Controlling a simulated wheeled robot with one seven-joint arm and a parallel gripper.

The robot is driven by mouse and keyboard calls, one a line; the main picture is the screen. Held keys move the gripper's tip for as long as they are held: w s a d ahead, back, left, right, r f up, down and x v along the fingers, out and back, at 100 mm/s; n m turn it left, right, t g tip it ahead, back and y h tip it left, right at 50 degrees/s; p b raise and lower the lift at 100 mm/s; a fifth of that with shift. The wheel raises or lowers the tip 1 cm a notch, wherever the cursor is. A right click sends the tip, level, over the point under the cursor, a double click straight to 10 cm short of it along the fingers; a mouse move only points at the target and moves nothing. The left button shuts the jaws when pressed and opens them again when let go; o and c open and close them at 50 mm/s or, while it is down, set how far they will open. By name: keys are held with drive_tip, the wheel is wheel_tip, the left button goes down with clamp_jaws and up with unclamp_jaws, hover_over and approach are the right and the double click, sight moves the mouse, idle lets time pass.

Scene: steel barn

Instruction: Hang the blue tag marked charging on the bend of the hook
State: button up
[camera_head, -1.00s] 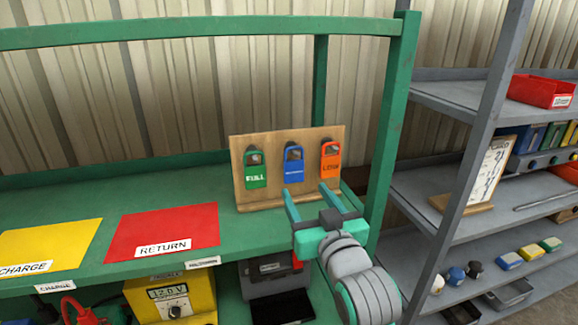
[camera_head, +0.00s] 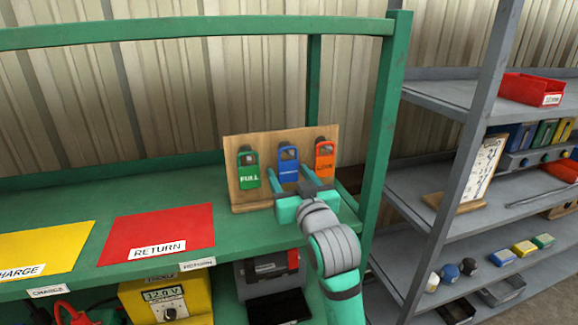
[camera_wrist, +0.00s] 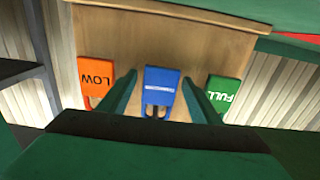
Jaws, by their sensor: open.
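The blue tag (camera_head: 288,163) hangs in the middle of a wooden board (camera_head: 246,198) on the green shelf. Its lettering is too small to read. In the wrist view the blue tag (camera_wrist: 160,88) shows upside down between my two fingers. My gripper (camera_head: 290,181) is open, just in front of the tag's lower part, with one finger on each side; I cannot tell whether they touch it. A green FULL tag (camera_head: 249,172) hangs to the left and an orange LOW tag (camera_head: 324,158) to the right. I cannot make out a separate empty hook.
The green shelf (camera_head: 262,232) carries a red RETURN mat (camera_head: 160,228) and a yellow CHARGE mat (camera_head: 45,250) at left. A green post (camera_head: 384,130) stands right of the board. A grey rack (camera_head: 440,184) with bins stands farther right.

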drive_tip(key=c, duration=0.8)
drive_tip(key=shift+r, duration=0.15)
drive_tip(key=shift+s+r, duration=0.15)
drive_tip(key=shift+r, duration=0.45)
